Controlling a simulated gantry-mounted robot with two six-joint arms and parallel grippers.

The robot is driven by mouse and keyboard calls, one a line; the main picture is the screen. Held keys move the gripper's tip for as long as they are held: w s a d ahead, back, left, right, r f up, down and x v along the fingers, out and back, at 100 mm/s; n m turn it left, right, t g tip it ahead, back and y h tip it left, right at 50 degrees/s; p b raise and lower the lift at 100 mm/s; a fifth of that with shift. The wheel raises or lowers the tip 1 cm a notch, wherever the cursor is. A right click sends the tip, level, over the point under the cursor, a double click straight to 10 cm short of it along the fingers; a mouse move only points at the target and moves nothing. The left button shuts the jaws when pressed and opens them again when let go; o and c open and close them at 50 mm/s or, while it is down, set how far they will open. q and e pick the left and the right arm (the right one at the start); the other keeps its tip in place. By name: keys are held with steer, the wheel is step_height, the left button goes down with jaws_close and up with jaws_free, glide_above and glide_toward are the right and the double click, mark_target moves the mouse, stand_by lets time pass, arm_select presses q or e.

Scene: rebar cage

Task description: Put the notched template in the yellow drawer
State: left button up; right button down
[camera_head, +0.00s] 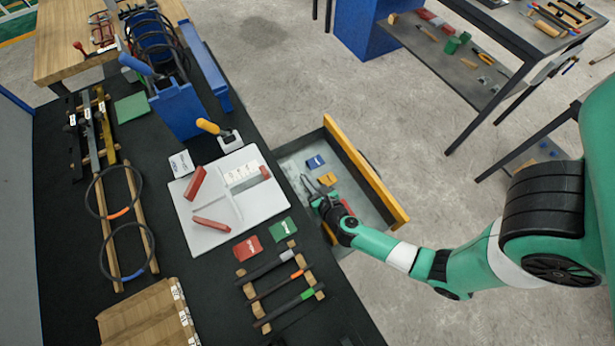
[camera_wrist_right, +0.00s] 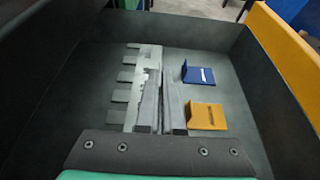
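The drawer with the yellow front (camera_head: 365,170) is pulled out from the dark bench; its yellow front also shows in the right wrist view (camera_wrist_right: 290,50). My right gripper (camera_head: 312,186) reaches down inside it. In the right wrist view my right gripper (camera_wrist_right: 162,95) shows both fingers with a narrow dark gap between them and nothing seen in that gap. The grey notched template (camera_wrist_right: 125,95) is inside the drawer, notches to the left, beside and partly behind the left finger. Whether it rests fully on the floor is hard to tell. My left gripper is out of view.
A blue card (camera_wrist_right: 197,73) and an orange card (camera_wrist_right: 206,116) lie in the drawer, right of my fingers. The drawer walls stand close around the gripper. On the bench, a white tray (camera_head: 205,232) with red-handled tools sits left of the drawer.

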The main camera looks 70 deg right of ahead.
steer(key=shift+w+f+b, duration=0.1)
steer(key=shift+f+b, duration=0.4)
steer(key=c, duration=1.1)
jaws_free()
steer(key=shift+o, duration=0.2)
steer(key=shift+r, duration=0.3)
steer(key=shift+r+p, duration=0.6)
steer(key=shift+p, duration=0.2)
steer(key=p+v, duration=0.1)
steer(key=v, duration=1.1)
steer(key=shift+f+p, duration=0.3)
steer(key=shift+p, duration=0.05)
